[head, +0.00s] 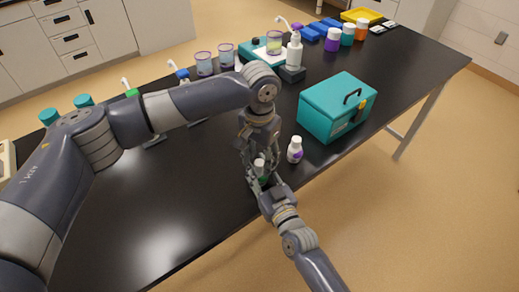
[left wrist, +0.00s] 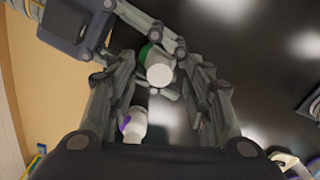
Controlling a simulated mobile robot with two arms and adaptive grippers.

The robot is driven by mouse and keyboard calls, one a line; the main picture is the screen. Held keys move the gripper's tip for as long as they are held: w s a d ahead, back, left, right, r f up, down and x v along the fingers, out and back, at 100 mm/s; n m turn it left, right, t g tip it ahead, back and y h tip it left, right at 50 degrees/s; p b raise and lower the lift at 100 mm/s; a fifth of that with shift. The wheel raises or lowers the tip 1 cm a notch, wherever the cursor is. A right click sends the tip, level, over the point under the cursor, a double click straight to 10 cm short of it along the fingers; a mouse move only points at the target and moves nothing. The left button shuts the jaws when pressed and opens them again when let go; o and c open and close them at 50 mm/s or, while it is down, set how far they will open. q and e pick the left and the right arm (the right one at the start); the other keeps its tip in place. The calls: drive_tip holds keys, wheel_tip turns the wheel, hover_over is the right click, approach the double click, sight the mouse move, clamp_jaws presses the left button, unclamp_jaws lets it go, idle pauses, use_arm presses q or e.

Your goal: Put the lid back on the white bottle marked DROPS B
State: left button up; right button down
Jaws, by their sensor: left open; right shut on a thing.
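A small white bottle with a green label (head: 263,179) is at the front edge of the black table. Its round white top (left wrist: 160,72) faces the left wrist camera. My right gripper (head: 265,185) is shut around this bottle's body. My left gripper (head: 254,166) is open, pointing down, with its fingers around and above the white top; I cannot tell whether they touch it. A second small white bottle with a purple label (head: 295,150) stands just to the right, and it also shows in the left wrist view (left wrist: 134,125). The lettering on both bottles is too small to read.
A teal box with a black handle (head: 337,106) stands right of the bottles. Behind are sample cups (head: 204,63), a tap stand (head: 293,60), and coloured jars (head: 333,39) at the far end. The black tabletop (head: 160,210) is clear at front left.

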use_arm(q)
drive_tip(key=shift+f, duration=0.1)
clamp_jaws()
drive_tip(key=m, duration=0.4)
drive_tip(key=shift+m, duration=0.4)
drive_tip(key=shift+c, duration=0.2)
unclamp_jaws()
wheel_tip(320, 180, up, 12)
idle(0.3)
